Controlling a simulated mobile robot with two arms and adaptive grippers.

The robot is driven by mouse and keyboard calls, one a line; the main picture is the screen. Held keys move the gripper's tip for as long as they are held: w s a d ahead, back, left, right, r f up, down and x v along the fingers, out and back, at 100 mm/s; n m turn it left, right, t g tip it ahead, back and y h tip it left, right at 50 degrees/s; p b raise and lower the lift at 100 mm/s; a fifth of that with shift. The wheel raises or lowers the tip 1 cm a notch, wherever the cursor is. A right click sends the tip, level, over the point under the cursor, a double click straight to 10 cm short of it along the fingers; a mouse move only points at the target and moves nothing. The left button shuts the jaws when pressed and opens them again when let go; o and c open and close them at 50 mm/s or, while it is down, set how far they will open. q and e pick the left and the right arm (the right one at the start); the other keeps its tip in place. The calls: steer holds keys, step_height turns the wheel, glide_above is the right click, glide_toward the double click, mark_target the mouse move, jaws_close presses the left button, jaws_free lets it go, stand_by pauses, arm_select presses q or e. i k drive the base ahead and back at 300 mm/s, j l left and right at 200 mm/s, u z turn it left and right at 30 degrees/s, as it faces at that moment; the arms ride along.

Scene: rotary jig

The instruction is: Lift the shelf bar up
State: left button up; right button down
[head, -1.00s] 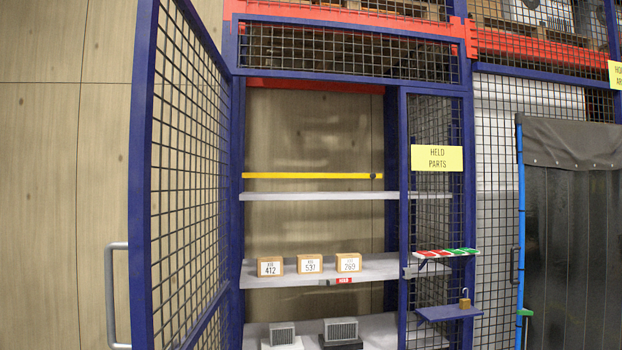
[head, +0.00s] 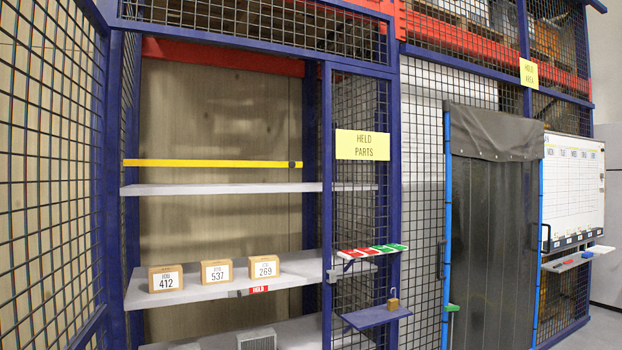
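The shelf bar is most likely the yellow bar (head: 210,163) that runs level across the cage opening, just above the upper shelf (head: 220,188). A dark round knob (head: 292,164) sits near its right end. The bar's left end meets the blue frame. Neither of my grippers shows in the head view.
Three boxes marked 412 (head: 166,279), 537 (head: 217,272) and 269 (head: 265,268) stand on the middle shelf (head: 200,293). The open mesh door (head: 50,170) is at the left. A small blue ledge (head: 376,316) with a padlock (head: 393,304) juts out at the right.

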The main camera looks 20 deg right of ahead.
mark_target(126, 162)
steer(key=i+z, duration=0.15)
steer(key=i, duration=0.55)
steer(key=i+z, duration=0.15)
steer(key=i, duration=0.55)
steer(key=i+j+z, duration=0.15)
steer(key=i, duration=0.5)
